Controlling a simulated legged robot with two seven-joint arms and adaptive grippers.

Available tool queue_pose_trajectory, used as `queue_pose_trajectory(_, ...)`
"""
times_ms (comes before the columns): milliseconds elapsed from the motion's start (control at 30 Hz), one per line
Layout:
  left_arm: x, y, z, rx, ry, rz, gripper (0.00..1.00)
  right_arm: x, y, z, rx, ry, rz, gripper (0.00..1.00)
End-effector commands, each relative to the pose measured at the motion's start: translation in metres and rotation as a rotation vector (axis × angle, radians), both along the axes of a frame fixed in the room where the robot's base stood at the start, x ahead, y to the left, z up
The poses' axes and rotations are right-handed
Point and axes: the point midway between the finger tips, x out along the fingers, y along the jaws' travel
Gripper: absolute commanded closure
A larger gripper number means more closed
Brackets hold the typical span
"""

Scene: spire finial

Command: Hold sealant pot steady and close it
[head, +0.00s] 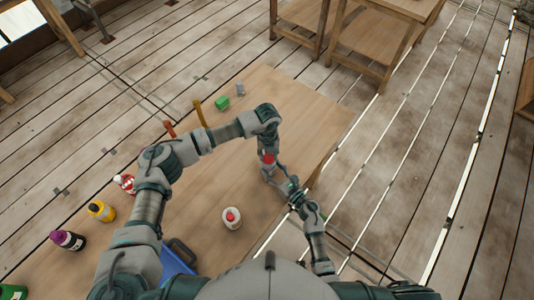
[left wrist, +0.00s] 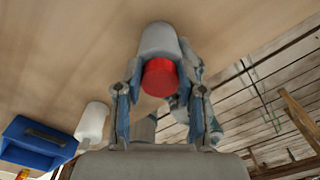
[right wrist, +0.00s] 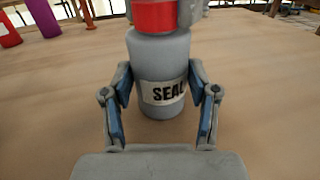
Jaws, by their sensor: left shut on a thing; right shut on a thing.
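The sealant pot (right wrist: 160,60) is a grey cylinder with a "SEAL" label, standing upright on the table. Its red lid (right wrist: 154,15) is at the pot's top; I cannot tell whether it is tight. In the left wrist view, the lid (left wrist: 160,78) is between the fingers of my left gripper (left wrist: 162,88), which is shut on it from above. My right gripper (right wrist: 160,98) is shut around the pot's body from the side. In the head view, the red lid (head: 268,158) shows under my left gripper, and the pot is partly hidden by my arms.
A white bottle with a red cap (head: 232,218) stands nearby on the wooden table (head: 310,110). A blue box (left wrist: 35,142) is left of it in the left wrist view.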

Motion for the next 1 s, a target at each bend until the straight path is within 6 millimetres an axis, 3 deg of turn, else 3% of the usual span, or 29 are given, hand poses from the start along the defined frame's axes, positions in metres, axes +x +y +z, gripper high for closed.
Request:
queue_pose_trajectory(33, -0.0023, 0.0023, -0.0025, 0.012, 0.01, -0.118, 1.0, 0.0046, -0.0069, 0.0011, 0.001, 0.0, -0.019, 1.0)
queue_pose_trajectory(700, -0.0053, -0.003, -0.0044, 0.001, 0.0, -1.938, 1.0, 0.0046, -0.0078, 0.0017, 0.002, -0.001, -0.02, 1.0)
queue_pose_trajectory(867, -0.0067, -0.0023, -0.0047, -0.001, -0.002, -2.243, 1.0, 0.0044, -0.0078, 0.0018, 0.003, -0.002, -0.02, 1.0)
queue_pose_trajectory(1000, -0.006, -0.0021, -0.0049, 0.001, -0.002, -2.227, 1.0, 0.0042, -0.0078, 0.0018, 0.003, -0.002, -0.019, 1.0)
